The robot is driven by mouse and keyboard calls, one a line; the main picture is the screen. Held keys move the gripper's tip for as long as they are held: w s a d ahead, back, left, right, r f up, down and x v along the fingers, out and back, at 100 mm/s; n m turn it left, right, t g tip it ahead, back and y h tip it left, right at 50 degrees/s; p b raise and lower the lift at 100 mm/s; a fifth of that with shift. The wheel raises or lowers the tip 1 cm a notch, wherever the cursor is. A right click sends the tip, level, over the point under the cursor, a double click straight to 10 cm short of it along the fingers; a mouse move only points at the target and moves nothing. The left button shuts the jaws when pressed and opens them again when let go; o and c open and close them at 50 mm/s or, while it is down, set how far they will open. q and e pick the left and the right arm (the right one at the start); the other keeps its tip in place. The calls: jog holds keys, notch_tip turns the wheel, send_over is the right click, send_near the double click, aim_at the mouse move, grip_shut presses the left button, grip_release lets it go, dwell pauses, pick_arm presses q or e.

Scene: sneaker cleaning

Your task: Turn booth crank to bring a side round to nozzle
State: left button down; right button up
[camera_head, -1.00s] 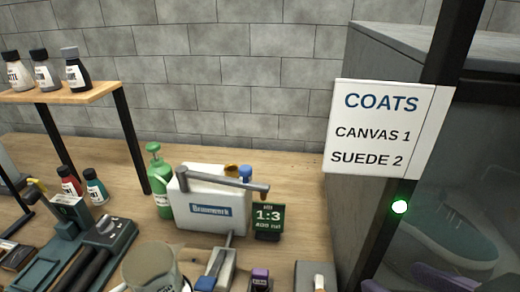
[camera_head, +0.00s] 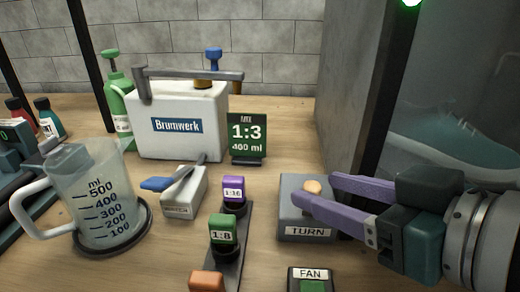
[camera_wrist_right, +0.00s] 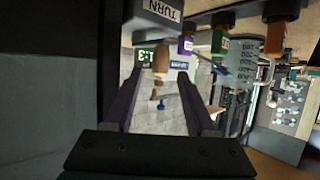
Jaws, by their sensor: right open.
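The booth crank is a grey box labelled TURN (camera_head: 308,235) with a small tan knob (camera_head: 313,186) on top, beside the booth wall. My right gripper (camera_head: 316,190) comes in from the right with its purple fingers open, one on each side of the knob. In the right wrist view the knob (camera_wrist_right: 160,62) shows in the gap near the fingertips, and I see no clear contact. A teal sneaker (camera_head: 440,150) stands behind the dark booth glass, partly hidden by my right gripper. The nozzle is not visible. My left gripper is not in view.
A FAN switch (camera_head: 311,275) sits in front of the crank box.

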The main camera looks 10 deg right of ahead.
aim_at(306, 185)
jog(key=x, duration=0.6)
jog(key=shift+w+b, duration=0.15)
jog(key=shift+b, duration=0.25)
grip_shut()
